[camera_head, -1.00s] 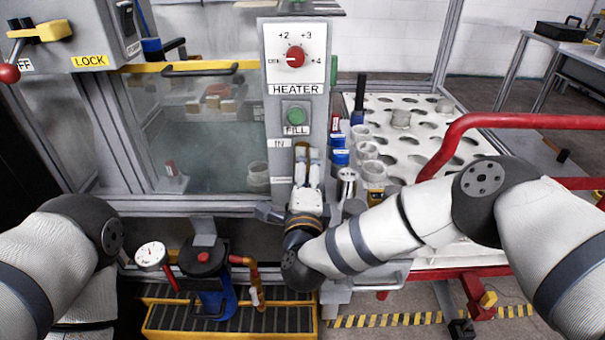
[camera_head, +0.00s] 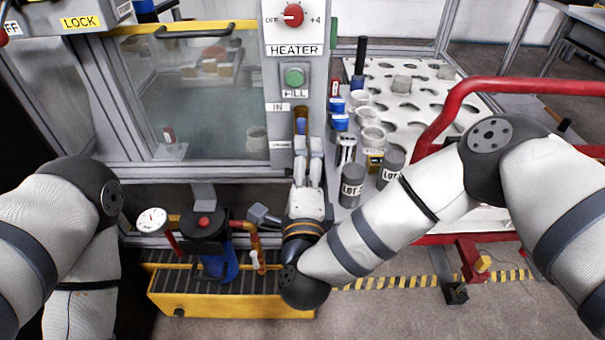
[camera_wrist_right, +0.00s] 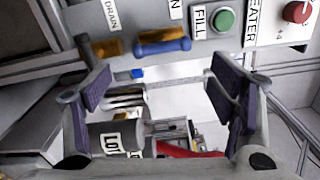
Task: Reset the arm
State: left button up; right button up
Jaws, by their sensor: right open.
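My right gripper (camera_head: 308,165) points away from me, just below the IN label on the heater panel (camera_head: 295,75). In the right wrist view the same gripper (camera_wrist_right: 160,85) has its two purple-padded fingers spread wide, with nothing held between them. A blue valve handle (camera_wrist_right: 162,45) and a brown one (camera_wrist_right: 107,48) stick out of the panel beyond the fingertips, apart from them. My right arm reaches in from the right. My left arm is bent at the left edge and its forearm runs down out of the picture, so the left gripper is hidden.
Grey LOT cylinders (camera_head: 352,185) stand just right of the right gripper. A perforated white table (camera_head: 440,85) and a red rail (camera_head: 470,95) lie to the right. A gauge (camera_head: 152,220), a blue pump (camera_head: 215,260) and a yellow-edged grate (camera_head: 230,305) are low in front.

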jog(key=s, duration=0.3)
jog(key=shift+s, duration=0.4)
